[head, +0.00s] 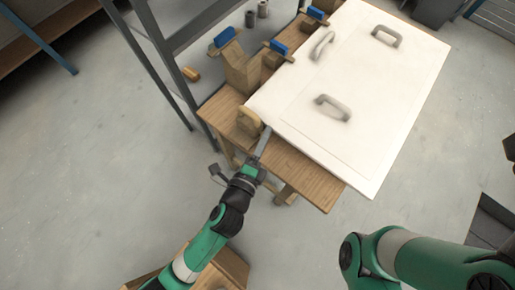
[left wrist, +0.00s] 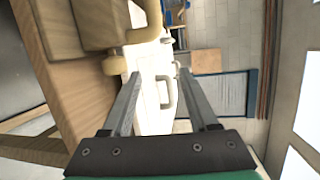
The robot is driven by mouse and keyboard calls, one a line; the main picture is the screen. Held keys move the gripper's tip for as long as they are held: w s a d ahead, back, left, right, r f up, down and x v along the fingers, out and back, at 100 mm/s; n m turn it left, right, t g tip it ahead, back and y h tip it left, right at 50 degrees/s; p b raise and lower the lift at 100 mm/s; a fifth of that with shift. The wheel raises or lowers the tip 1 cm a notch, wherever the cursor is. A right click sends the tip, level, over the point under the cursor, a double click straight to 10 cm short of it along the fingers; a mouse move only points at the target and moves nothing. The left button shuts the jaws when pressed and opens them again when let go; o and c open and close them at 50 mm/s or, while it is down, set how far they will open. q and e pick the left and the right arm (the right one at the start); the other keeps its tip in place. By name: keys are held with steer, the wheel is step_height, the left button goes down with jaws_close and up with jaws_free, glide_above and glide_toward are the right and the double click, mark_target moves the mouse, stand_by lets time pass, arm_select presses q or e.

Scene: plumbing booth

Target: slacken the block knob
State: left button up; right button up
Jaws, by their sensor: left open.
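A tan, rounded knob-like part (head: 248,121) stands beside the wooden block (head: 241,74) at the table's near left corner. In the left wrist view a tan curved part with a rounded end (left wrist: 115,65) shows at the upper left, beside a wooden block (left wrist: 95,22); I take it for the same knob. My left gripper (head: 266,134) is just right of the knob, near the table edge. In the left wrist view its two fingers (left wrist: 159,85) are spread apart with nothing gripped between them. The knob is outside the fingers. My right gripper is out of view.
A white panel (head: 400,103) with three grey handles covers most of the wooden table (head: 312,182). A grey metal frame (head: 168,75) rises left of the table.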

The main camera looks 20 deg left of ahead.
arm_select(q)
steer(key=s+r+p, duration=0.1)
steer(key=s+r, duration=0.1)
steer(key=s, duration=0.3)
steer(key=s+d+r+p, duration=0.1)
steer(key=s+r, duration=0.2)
steer(key=s, duration=0.2)
steer(key=shift+s+d+r, duration=0.15)
steer(key=shift+s+r, duration=0.1)
steer(key=shift+r, duration=0.05)
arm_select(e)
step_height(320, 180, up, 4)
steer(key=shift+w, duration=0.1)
